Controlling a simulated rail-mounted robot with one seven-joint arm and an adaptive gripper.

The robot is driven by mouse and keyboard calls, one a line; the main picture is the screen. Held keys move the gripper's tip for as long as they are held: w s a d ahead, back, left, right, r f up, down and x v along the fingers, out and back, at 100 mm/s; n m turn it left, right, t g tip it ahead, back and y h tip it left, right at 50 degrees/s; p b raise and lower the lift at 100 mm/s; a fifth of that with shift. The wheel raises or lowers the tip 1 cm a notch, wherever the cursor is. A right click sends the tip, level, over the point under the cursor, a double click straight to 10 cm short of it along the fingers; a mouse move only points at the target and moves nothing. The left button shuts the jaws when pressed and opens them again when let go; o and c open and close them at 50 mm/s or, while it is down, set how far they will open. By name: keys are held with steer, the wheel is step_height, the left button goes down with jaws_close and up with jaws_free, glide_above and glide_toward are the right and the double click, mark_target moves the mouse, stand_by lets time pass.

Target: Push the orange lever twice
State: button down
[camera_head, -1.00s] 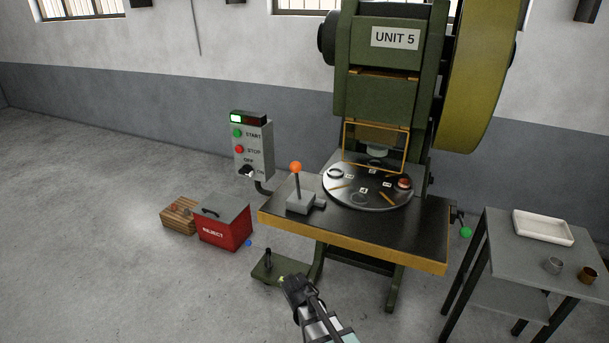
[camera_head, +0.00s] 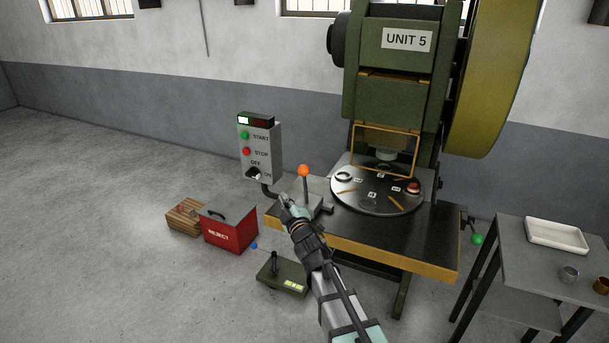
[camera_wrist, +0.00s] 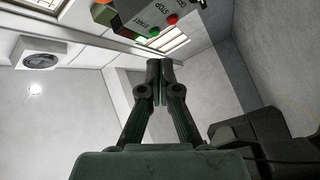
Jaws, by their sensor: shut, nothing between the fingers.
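The orange lever (camera_head: 303,171) has an orange ball on a dark rod and stands upright on a grey base at the left end of the press table. My gripper (camera_head: 285,199) is in front of the lever base and slightly left of the rod, with its tips lower than the ball. It hides part of the base. In the wrist view my gripper (camera_wrist: 159,62) has its fingers together and empty.
The control box (camera_head: 259,148) stands just behind and left of my gripper; it also shows in the wrist view (camera_wrist: 150,18). The press table (camera_head: 400,245) carries a round dial plate (camera_head: 378,203). A red reject bin (camera_head: 230,233) and a pedal (camera_head: 283,274) are below. A side table (camera_head: 540,262) stands right.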

stand_by(0.4)
steer(key=w+d+r+p, duration=0.1)
steer(key=w+d+p, duration=0.2)
steer(key=w+p, duration=0.5)
steer(key=shift+d+r, duration=0.15)
steer(key=shift+r, duration=0.2)
steer(key=shift+w+p, duration=0.1)
steer(key=shift+p, duration=0.2)
stand_by(1.1)
steer(key=shift+w+d+r, duration=0.1)
steer(key=shift+w+d, duration=0.1)
steer(key=shift+w, duration=0.1)
